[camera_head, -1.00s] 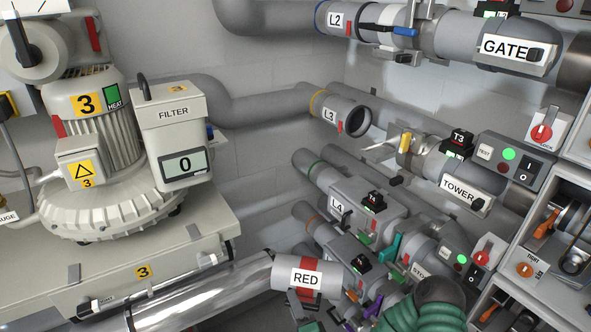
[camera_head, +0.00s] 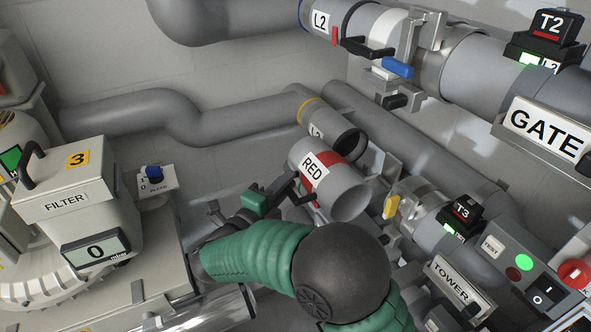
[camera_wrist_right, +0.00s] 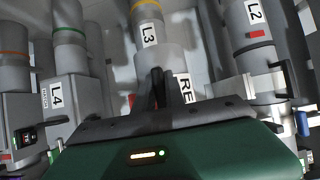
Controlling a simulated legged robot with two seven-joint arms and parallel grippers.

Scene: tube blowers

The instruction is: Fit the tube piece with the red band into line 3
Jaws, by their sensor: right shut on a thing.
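The tube piece (camera_head: 347,186) is a short grey tube with a red band (camera_head: 330,163) and a RED label. My right gripper (camera_head: 300,188) is shut on its left side and holds it in the air. The piece slants down to the right, its open end toward the lower right. Line 3's grey pipe (camera_head: 311,108), with a yellow band, ends in an open mouth (camera_head: 349,141) just above the piece, which partly covers its L3 label. In the right wrist view, the piece (camera_wrist_right: 168,62) overlaps line 3's pipe (camera_wrist_right: 146,14). Whether they touch is unclear. My left gripper is out of view.
The T3 pipe section (camera_head: 432,232) with a yellow lever (camera_head: 391,206) lies right of the piece. Line 2's pipe (camera_head: 458,60) runs above. The filter box (camera_head: 75,205) stands at left.

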